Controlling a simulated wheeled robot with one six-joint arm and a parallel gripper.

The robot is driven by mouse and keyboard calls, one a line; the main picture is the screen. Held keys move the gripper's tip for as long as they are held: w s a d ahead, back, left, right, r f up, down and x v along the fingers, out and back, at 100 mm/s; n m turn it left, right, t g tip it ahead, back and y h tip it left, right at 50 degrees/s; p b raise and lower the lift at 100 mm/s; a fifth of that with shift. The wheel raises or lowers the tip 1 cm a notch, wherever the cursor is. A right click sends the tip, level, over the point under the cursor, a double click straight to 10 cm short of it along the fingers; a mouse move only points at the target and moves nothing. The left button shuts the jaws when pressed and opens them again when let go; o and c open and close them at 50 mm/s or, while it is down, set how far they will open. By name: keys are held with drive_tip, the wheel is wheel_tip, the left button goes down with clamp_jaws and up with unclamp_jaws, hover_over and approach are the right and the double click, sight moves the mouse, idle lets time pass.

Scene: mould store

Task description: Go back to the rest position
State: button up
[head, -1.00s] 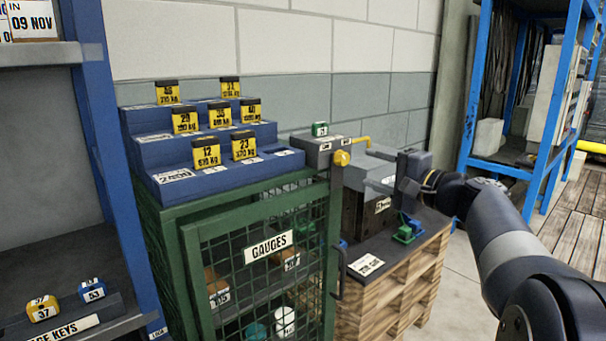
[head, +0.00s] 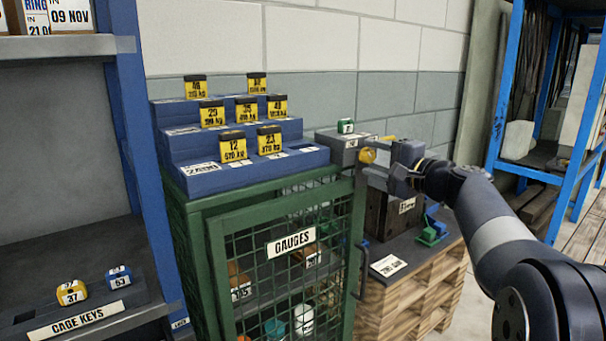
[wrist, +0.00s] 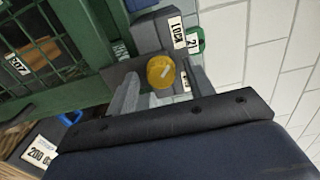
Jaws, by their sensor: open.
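My gripper (head: 378,179) is at the right of the cage in the head view, at about the height of the cage's top. In the wrist view my gripper (wrist: 158,88) is open, its two fingers apart. A yellow round knob (wrist: 161,71) shows between or just beyond the fingers; I cannot tell whether they touch it. The same yellow knob (head: 368,155) sits by the top right corner of the green mesh cage in the head view. My arm reaches in from the lower right.
The green cage (head: 359,270) marked GAUGES bears a blue stepped rack (head: 176,150) with several yellow weight tags. A grey lock box (head: 340,143) with a green tag stands behind. A pallet (head: 425,283) holds a dark block. Blue shelving (head: 558,180) stands at right.

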drive_tip(key=p+v, duration=0.1)
drive_tip(key=v, duration=1)
drive_tip(key=x, duration=1.1)
drive_tip(key=shift+w+a+r+b, duration=0.1)
drive_tip(key=shift+w+a+b, duration=0.1)
drive_tip(key=shift+b, duration=0.2)
drive_tip(key=shift+s+d+r+m+p, duration=0.2)
drive_tip(key=shift+m+p, duration=0.4)
drive_tip(key=shift+p, duration=0.5)
drive_tip(key=m+p, duration=0.4)
drive_tip(key=p, duration=0.2)
drive_tip(key=m+p, duration=0.3)
drive_tip(key=p, duration=0.3)
drive_tip(key=shift+w+m, duration=0.1)
drive_tip(key=shift+m, duration=0.3)
drive_tip(key=m+p, duration=0.4)
drive_tip(key=p, duration=0.3)
drive_tip(key=m+p, duration=0.4)
drive_tip(key=p, duration=0.4)
drive_tip(key=shift+m, duration=0.3)
drive_tip(key=shift+d+f, duration=0.1)
drive_tip(key=shift+v, duration=1.6)
